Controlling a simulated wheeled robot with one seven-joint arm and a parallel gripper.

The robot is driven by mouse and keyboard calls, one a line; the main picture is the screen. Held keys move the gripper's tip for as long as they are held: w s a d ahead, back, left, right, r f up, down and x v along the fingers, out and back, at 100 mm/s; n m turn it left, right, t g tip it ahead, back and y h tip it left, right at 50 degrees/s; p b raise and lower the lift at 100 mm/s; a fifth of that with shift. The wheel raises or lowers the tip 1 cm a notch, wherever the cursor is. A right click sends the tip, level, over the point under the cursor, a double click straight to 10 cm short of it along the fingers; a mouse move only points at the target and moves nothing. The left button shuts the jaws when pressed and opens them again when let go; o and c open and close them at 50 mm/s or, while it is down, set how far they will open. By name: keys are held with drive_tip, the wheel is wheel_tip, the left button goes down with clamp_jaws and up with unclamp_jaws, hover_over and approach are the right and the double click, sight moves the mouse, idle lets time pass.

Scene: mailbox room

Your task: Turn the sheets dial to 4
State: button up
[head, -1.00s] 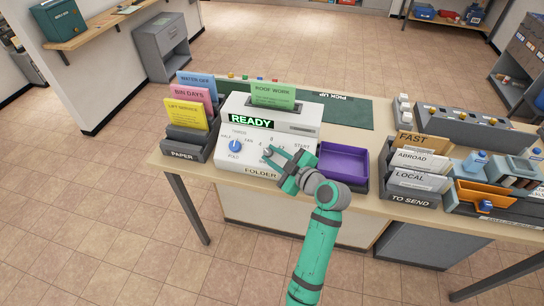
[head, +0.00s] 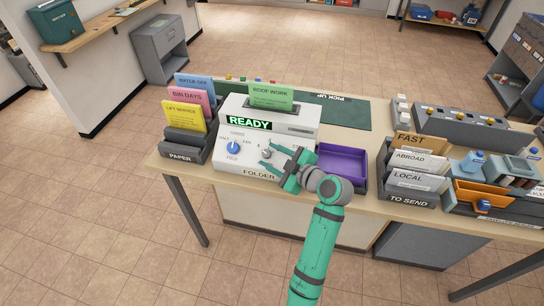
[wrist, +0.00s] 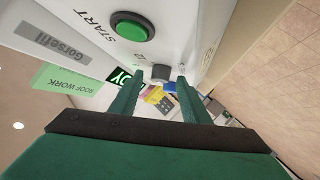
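The folder machine (head: 290,128) stands on the table, its display reading READY. The sheets dial (head: 266,153) is a small grey knob on its front, right of the blue fold dial (head: 233,146); its pointer is too small to read. My gripper (head: 268,157) is at the front panel with its fingers spread around or just short of the grey dial. In the wrist view the dark grey knob (wrist: 161,72) shows between the tips of the open fingers (wrist: 158,80), with space on both sides. I cannot tell whether either finger touches it.
The green START button (wrist: 130,27) is close by in the wrist view. A purple tray (head: 343,160) sits right of the folder. The paper rack (head: 183,146) is at its left. A green ROOF WORK sheet (head: 272,97) stands on top. The to-send rack (head: 412,195) is further right.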

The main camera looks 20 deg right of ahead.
drive_tip(key=v, duration=1.1)
idle(0.4)
